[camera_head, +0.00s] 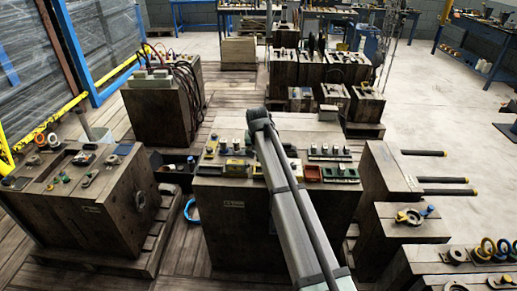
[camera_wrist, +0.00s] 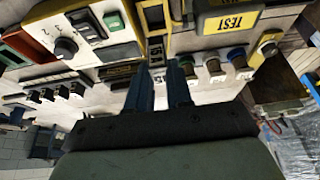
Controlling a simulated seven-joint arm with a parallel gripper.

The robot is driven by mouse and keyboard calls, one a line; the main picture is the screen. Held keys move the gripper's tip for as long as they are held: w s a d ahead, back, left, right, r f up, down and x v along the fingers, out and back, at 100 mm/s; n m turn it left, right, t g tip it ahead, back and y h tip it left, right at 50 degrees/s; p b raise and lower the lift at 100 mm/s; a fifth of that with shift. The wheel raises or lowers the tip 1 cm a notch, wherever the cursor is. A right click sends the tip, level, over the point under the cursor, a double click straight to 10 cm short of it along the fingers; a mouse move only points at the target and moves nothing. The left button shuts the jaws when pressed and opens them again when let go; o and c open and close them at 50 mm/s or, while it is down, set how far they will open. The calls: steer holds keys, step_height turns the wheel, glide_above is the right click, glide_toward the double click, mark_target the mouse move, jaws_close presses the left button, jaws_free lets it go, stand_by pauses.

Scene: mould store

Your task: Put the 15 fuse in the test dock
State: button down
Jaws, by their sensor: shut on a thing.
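In the wrist view my gripper (camera_wrist: 158,66) points away from the camera, its two dark blue fingers a short gap apart. A dark fuse marked 15 (camera_wrist: 155,47) sits between and just beyond the fingertips, and the jaws are closed on it. The test dock (camera_wrist: 230,22), a yellow block with a TEST label, is up and to the right, apart from the fuse. The label reads upside down. I cannot tell how high the fuse is above the bench. In the head view my arm hides the gripper and fuse.
Several fuses with coloured collars (camera_wrist: 213,66) stand right of the fingers in the wrist view. A cream panel with a black knob (camera_wrist: 66,47) is on the left. In the head view, a red bin (camera_head: 313,172) and green tray (camera_head: 340,174) lie right of my arm.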

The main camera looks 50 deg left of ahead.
steer(key=shift+f, duration=2.55)
steer(key=shift+f, duration=0.85)
stand_by(0.4)
steer(key=c, duration=0.9)
jaws_free()
steer(key=shift+c, duration=0.2)
steer(key=shift+r, duration=0.1)
steer(key=shift+r, duration=3.65)
